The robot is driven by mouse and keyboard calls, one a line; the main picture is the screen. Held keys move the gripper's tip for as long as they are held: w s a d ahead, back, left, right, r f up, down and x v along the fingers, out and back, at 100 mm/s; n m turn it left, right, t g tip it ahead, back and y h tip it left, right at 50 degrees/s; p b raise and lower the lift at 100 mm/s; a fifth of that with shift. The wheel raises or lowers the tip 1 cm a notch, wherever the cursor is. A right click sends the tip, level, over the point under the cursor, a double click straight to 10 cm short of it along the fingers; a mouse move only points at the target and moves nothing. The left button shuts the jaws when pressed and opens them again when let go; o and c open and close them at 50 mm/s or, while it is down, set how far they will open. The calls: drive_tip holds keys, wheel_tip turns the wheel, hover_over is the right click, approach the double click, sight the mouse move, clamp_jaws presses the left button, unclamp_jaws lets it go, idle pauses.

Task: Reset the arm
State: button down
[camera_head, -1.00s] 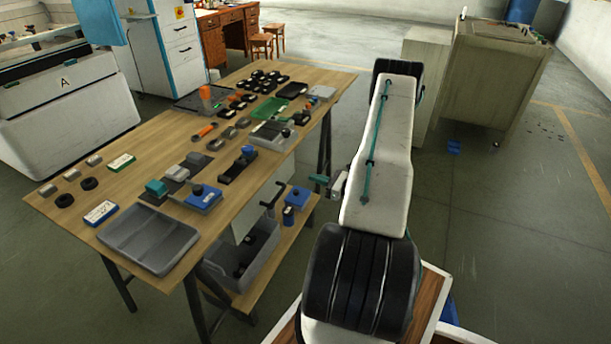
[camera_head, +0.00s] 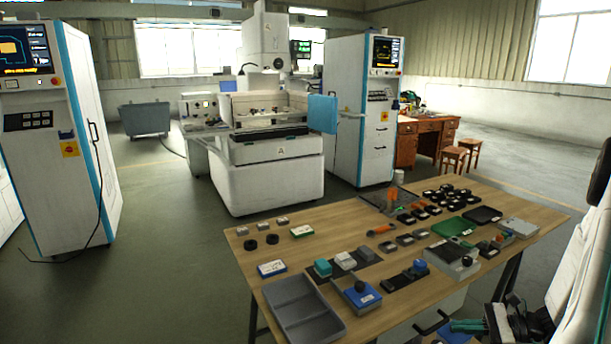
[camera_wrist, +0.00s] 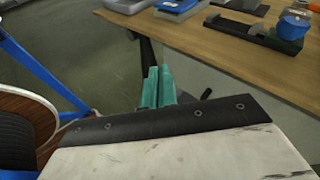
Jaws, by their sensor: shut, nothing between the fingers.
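My gripper (camera_head: 468,326) shows at the bottom right of the head view, low beside the front edge of the wooden table (camera_head: 232,238). Its teal fingers are together with nothing between them. In the wrist view my gripper (camera_wrist: 157,86) points toward the table edge, its two teal fingers side by side. White and black parts of my arm fill the right edge of the head view, cut off by the frame. The rest of my arm is hidden from view.
The table carries a grey divided tray (camera_head: 308,322), a blue box with a black knob (camera_head: 358,296), a green tray (camera_head: 453,227) and several small blocks. A white machine (camera_head: 268,180) stands behind, between two tall cabinets. Open floor lies left of the table.

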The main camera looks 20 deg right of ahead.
drive_tip(key=s+a+r+n+g+h, duration=0.2)
drive_tip(key=s+a+r+n+h, duration=0.2)
drive_tip(key=a+r+n, duration=0.4)
drive_tip(key=s+a+r+n+g+h, duration=0.2)
drive_tip(key=s+a+r+n+h, duration=0.2)
drive_tip(key=a+r, duration=0.7)
drive_tip(key=s+a+r+n+g+h, duration=0.3)
drive_tip(key=s+a+r+n+h, duration=0.1)
drive_tip(key=s+a+r+n, duration=0.3)
wheel_tip(320, 180, up, 4)
drive_tip(key=a+n, duration=0.2)
drive_tip(key=n, duration=0.2)
drive_tip(key=shift+a+n, duration=0.2)
drive_tip(key=shift+n, duration=0.1)
drive_tip(key=shift+s+r, duration=0.1)
